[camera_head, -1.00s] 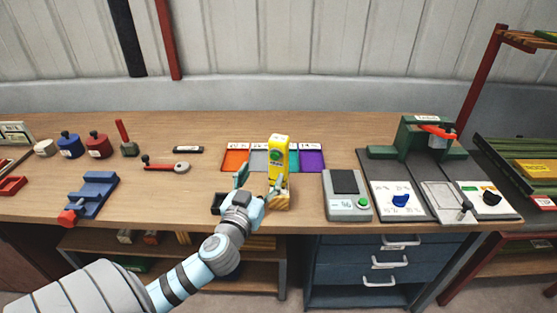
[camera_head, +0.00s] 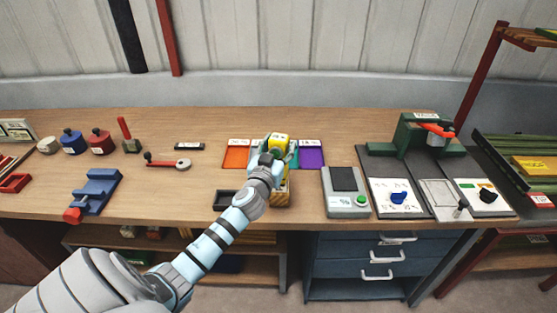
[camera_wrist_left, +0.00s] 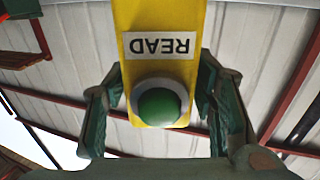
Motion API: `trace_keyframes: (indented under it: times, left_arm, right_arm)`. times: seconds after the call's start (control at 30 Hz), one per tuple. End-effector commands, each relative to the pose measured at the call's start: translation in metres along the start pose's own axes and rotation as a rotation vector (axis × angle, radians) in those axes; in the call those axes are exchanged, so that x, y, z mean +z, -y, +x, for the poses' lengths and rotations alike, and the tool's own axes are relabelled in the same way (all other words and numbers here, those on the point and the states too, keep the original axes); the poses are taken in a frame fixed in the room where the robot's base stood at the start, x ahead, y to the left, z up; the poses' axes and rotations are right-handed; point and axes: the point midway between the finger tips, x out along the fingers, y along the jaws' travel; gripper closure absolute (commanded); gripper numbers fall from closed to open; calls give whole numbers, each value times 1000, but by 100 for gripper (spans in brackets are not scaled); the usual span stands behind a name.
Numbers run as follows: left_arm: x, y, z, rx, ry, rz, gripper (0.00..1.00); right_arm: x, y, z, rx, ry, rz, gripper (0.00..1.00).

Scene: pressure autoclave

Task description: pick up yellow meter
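The yellow meter (camera_head: 279,141) stands upright in a small wooden holder (camera_head: 281,199) near the front middle of the bench. In the left wrist view the yellow meter (camera_wrist_left: 160,18) shows a "READ" label and a round green button. My left gripper (camera_head: 278,157) is at the meter, and its arm hides much of the meter's lower part in the head view. In the left wrist view the gripper's green fingers (camera_wrist_left: 160,88) stand on both sides of the meter, with narrow gaps near the button. It looks open. My right gripper is not in view.
Coloured pads, orange (camera_head: 236,157) to purple (camera_head: 311,156), lie behind the meter. A black tray (camera_head: 224,199) is close on the left, a grey scale (camera_head: 346,197) on the right. A blue vise (camera_head: 95,190) stands farther left.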

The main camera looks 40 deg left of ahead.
Motion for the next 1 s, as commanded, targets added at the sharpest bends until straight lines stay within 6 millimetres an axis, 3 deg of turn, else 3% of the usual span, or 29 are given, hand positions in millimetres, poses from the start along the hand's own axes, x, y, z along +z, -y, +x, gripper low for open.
trace_keyframes:
  times: [0.03,0.27,0.67,0.87,1.0]
  left_arm:
    - [0,0,0,0,0,0,62]
    - [0,0,0,0,0,0,99]
    - [-6,0,0,0,-2,0,100]
    - [-44,0,0,0,-5,-1,100]
    - [-96,0,0,2,-8,0,100]
  right_arm:
    - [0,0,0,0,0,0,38]
    - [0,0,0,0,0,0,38]
    - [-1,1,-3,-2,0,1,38]
    - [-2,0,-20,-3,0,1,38]
    - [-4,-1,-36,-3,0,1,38]
